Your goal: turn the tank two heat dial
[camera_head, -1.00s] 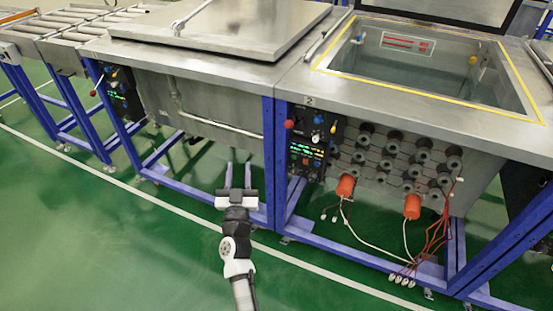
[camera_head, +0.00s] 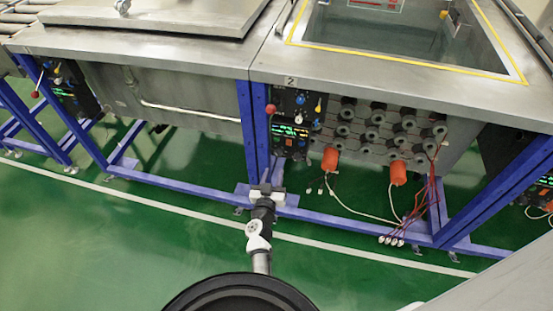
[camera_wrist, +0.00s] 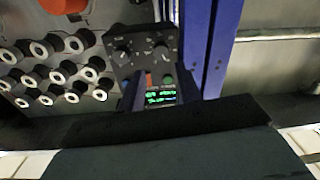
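Tank two (camera_head: 400,40) is the open, yellow-rimmed tank marked "2" in the head view. Below its front left edge is its control panel (camera_head: 291,125), with a knob box above and a green-lit display box below. The wrist view shows the display box upside down (camera_wrist: 145,55), with several dark dials (camera_wrist: 122,55), a red switch, a green button and a green readout (camera_wrist: 160,98). The labels are too small to tell which is the heat dial. My gripper (camera_head: 266,189) is open and empty, low in front of the panel, touching no dial.
A blue post (camera_head: 250,130) stands just left of the panel. Dark cylindrical fittings (camera_head: 375,117) and orange plugs (camera_head: 330,159) with hanging cables are to its right. A blue lower rail (camera_head: 345,222) runs along the front. The green floor (camera_head: 130,240) is clear.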

